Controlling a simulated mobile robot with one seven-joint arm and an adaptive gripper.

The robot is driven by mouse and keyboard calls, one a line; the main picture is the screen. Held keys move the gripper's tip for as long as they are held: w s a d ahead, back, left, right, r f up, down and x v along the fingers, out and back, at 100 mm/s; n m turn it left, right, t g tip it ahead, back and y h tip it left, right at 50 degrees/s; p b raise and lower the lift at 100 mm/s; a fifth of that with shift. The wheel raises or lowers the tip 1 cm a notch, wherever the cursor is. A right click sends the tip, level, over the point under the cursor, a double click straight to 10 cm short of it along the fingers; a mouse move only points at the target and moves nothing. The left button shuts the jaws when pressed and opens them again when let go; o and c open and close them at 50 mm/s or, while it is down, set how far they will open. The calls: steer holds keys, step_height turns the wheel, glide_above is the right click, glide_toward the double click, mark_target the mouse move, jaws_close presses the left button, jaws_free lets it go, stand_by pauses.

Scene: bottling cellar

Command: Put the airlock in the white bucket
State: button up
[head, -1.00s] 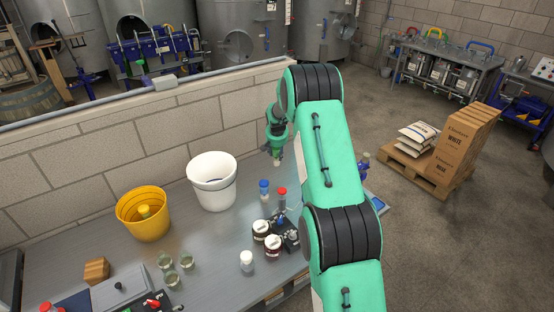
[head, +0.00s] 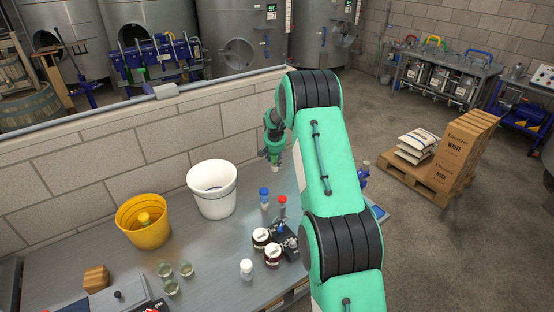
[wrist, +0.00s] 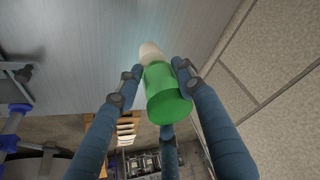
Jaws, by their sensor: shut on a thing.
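The white bucket (head: 214,204) stands upright and open on the bench against the block wall. My gripper (head: 273,156) is to its right, above the bench. In the wrist view my fingers (wrist: 157,72) are closed around a small piece with a green top and a pale far end (wrist: 168,95). This held piece may be the airlock, but I cannot tell for certain. Its pale end points down in the head view, clear of the bucket. No other clear airlock shows on the bench.
A yellow bucket (head: 146,235) with a yellow item inside stands left of the white one. Blue-capped (head: 264,199) and red-capped (head: 282,206) bottles, dark jars (head: 272,258) and a white bottle (head: 246,270) stand in front. Small glasses (head: 187,270) and a wooden block (head: 95,278) are further left.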

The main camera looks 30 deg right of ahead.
steer(key=w+a+r+p, duration=0.1)
steer(key=a+r+p, duration=0.4)
steer(key=a, duration=0.5)
steer(key=w+a+r+n+p, duration=0.1)
steer(key=a+r+p, duration=0.4)
steer(key=a, duration=0.5)
steer(key=w+a+r+p, duration=0.1)
steer(key=a+r+p, duration=0.5)
steer(key=a+r, duration=0.2)
steer(key=a, duration=0.2)
steer(key=shift+w+a+r+y, duration=0.35)
steer(key=shift+r+y, duration=0.05)
steer(key=shift+f, duration=0.25)
steer(key=shift+f+b, duration=1.55)
steer(key=shift+f, duration=6.45)
steer(key=o, duration=1.3)
